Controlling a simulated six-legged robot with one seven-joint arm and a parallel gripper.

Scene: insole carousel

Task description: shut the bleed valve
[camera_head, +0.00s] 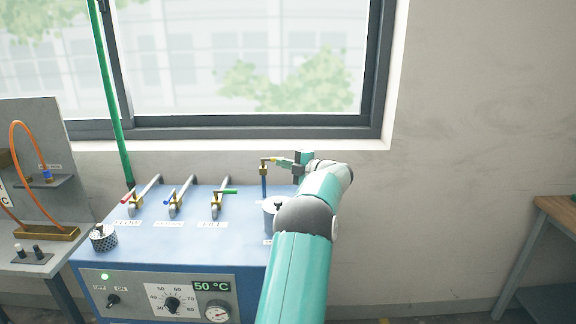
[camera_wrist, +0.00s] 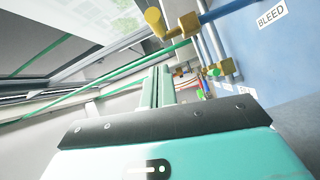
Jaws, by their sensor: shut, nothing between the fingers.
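The bleed valve (camera_head: 264,171) is a small brass body on a thin upright blue pipe at the back right of the blue bench. In the wrist view the brass valve body (camera_wrist: 189,25) shows at the top, near a "BLEED" label (camera_wrist: 271,14), with a yellow-brass end (camera_wrist: 154,19) sticking out to its left. My gripper (camera_head: 284,160) is just right of the valve in the head view, pointing left. In the wrist view its green fingers (camera_wrist: 158,72) are together and empty, below the valve in the picture. Whether they touch the valve I cannot tell.
Three lever valves, with red (camera_head: 126,197), blue (camera_head: 169,195) and green (camera_head: 229,191) handles, stand left on the bench top (camera_head: 180,240). A green pipe (camera_head: 113,100) rises at the back left. The window (camera_head: 240,60) is behind.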

